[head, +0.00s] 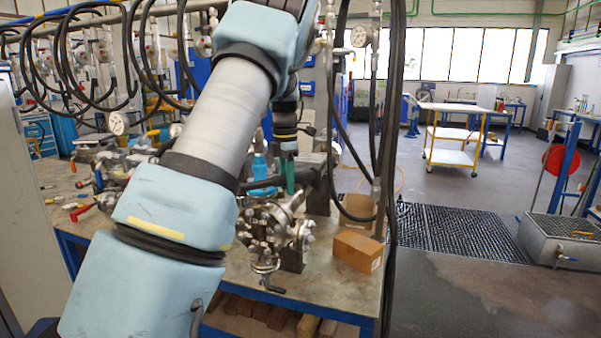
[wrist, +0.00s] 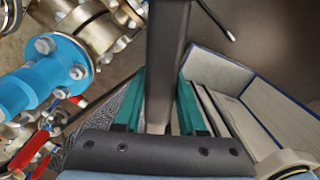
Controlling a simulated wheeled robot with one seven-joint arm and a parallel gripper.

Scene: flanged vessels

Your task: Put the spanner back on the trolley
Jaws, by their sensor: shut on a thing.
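My gripper (head: 287,180) points down over the workbench, behind the flanged metal vessel. In the wrist view its two teal fingers (wrist: 160,88) are closed around a dark grey flat bar, which looks like the spanner (wrist: 168,40). The bar runs up out of the top of the picture, so its far end is hidden. In the head view I cannot clearly pick out the spanner's outline. A trolley (head: 453,133) with a yellow frame and pale shelves stands on the floor at the back right, well away from my gripper.
The workbench (head: 235,300) carries a flanged vessel (head: 270,232), a cardboard box (head: 358,250) and small tools at left. A blue flanged pipe (wrist: 40,85) lies left of the fingers; a blue-edged grey box (wrist: 255,95) is right. Black hoses (head: 388,150) hang at centre.

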